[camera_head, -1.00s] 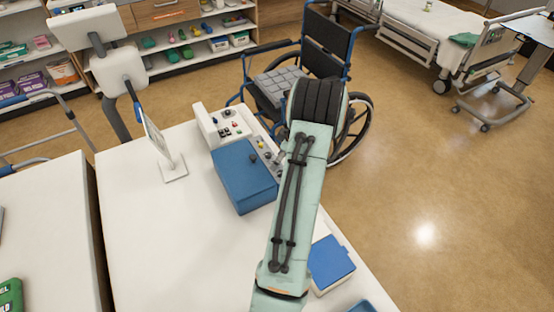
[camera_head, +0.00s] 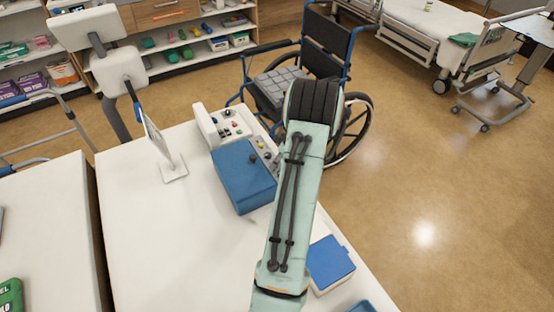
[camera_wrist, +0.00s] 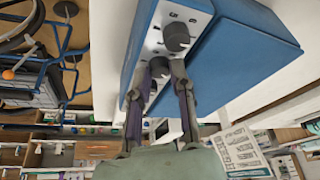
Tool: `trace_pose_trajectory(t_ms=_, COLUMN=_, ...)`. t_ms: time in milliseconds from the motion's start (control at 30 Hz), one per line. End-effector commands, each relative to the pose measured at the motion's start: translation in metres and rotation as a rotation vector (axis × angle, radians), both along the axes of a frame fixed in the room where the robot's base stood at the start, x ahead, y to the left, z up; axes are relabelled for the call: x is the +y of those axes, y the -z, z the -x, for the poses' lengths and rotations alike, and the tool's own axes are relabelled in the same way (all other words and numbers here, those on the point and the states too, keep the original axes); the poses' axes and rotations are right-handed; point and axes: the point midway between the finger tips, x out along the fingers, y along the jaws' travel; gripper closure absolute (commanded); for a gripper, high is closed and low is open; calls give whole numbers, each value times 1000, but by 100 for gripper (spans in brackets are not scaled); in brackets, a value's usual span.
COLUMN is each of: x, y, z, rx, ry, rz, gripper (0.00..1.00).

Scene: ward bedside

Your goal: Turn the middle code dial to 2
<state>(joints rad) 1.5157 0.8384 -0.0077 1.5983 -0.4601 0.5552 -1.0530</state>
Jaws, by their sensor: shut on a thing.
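The code box (camera_head: 243,180) is blue, with a pale panel of dark round dials along one side, on the white table. In the wrist view, one dial (camera_wrist: 177,38) stands clear above my gripper (camera_wrist: 160,70). A second dark dial (camera_wrist: 158,67) sits between my two fingertips, and my gripper is shut on it. It looks like the middle dial, with another dark shape lower down between the fingers. In the head view my arm hides the gripper and part of the panel.
A white panel unit with coloured knobs (camera_head: 229,128) stands behind the box. A small display stand (camera_head: 173,172) is to its left. A blue-lidded container (camera_head: 328,262) lies right of my arm at the table edge. A wheelchair (camera_head: 325,50) stands beyond the table.

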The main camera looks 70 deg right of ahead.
Motion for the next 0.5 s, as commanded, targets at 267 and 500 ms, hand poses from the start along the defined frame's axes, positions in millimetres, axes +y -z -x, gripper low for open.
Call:
trace_pose_trajectory(t_ms=267, x=2, y=0, z=-2, rx=1, ry=173, rz=1, gripper=100)
trace_pose_trajectory(t_ms=500, x=3, y=1, z=-2, rx=0, ry=328, rz=2, gripper=100)
